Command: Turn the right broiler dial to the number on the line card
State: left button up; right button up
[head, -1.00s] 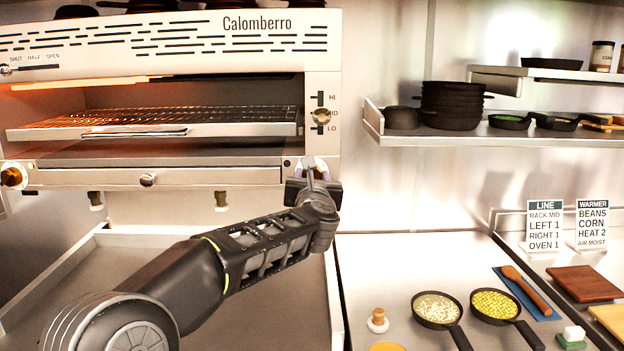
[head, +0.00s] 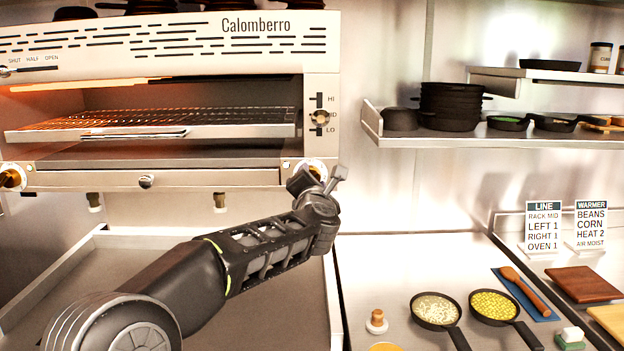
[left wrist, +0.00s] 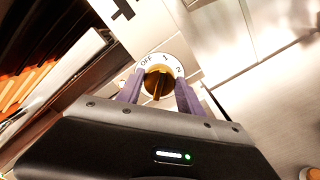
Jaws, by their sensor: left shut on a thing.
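The right broiler dial (head: 317,167) is at the right end of the broiler's lower front, partly hidden by my left gripper (head: 314,177). In the left wrist view the dial (left wrist: 158,83) has a brass knob on a white plate marked OFF, 1 and 2. The purple-grey fingers of my left gripper (left wrist: 160,92) are shut on the knob from both sides. The knob's bar runs about upright in that view, its upper end near the space between OFF and 1; its exact setting is unclear. The line card (head: 543,226) reads RIGHT 1. My right gripper is out of view.
The broiler's left dial (head: 12,177) is at the left end of its front. A rack lever (head: 320,117) sits above the right dial. Two pans, one with corn (head: 494,304), and a warmer card (head: 590,225) are at the right.

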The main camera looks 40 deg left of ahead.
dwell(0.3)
pick_arm(q)
jog(key=o, duration=1.3)
jog(key=shift+o, duration=0.2)
jog(key=b+v, duration=0.2)
jog(key=v, duration=0.5)
jog(key=shift+s+d, duration=0.3)
jog(key=shift+f, duration=0.1)
